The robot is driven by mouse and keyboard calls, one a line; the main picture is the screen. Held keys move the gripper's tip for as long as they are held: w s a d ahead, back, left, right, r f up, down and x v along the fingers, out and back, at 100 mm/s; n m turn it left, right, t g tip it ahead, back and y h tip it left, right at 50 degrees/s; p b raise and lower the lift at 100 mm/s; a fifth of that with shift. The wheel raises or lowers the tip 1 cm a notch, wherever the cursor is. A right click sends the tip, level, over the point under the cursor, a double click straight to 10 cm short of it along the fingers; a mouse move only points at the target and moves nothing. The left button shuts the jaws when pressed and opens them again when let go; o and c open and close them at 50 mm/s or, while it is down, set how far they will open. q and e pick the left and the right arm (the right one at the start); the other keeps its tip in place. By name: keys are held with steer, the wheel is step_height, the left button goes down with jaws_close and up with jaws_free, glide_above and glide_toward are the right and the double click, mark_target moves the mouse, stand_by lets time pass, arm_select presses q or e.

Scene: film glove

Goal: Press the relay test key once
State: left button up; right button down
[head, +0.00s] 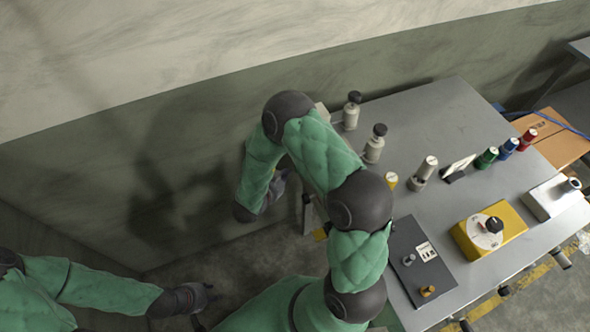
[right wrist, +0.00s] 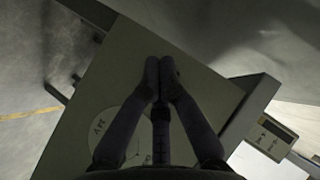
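I cannot pick out the relay test key with certainty. A dark grey panel (head: 422,272) on the table carries a silver knob, a brass knob and a white label. My right arm crosses the middle of the head view and bends down beside the table's left edge. Its gripper (head: 274,188) is small and partly hidden there. In the right wrist view my right gripper (right wrist: 161,64) has its fingertips together, nothing visible between them, over a flat panel (right wrist: 205,85) with a round marked disc (right wrist: 112,136). My left gripper (head: 198,298) hangs low at left, away from the table.
The grey table (head: 450,120) holds a yellow box (head: 510,224) with a dial, a white box (head: 540,203), several bottles, and green (head: 485,158), blue (head: 508,149) and red (head: 528,137) cylinders. A wall (head: 120,150) stands close behind my right gripper.

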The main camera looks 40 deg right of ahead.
steer(key=shift+d, duration=0.1)
stand_by(0.6)
steer(key=shift+s+d, duration=0.1)
steer(key=shift+d, duration=0.25)
steer(key=shift+s+d, duration=0.1)
steer(key=shift+d, duration=0.35)
stand_by(0.7)
steer(key=shift+a, duration=0.2)
steer(key=shift+w+a, duration=0.2)
steer(key=shift+a, duration=0.5)
steer(key=a, duration=0.2)
steer(key=w+a+p, duration=0.1)
steer(key=a, duration=0.1)
steer(key=shift+a, duration=0.4)
steer(key=shift+w, duration=0.1)
stand_by(0.7)
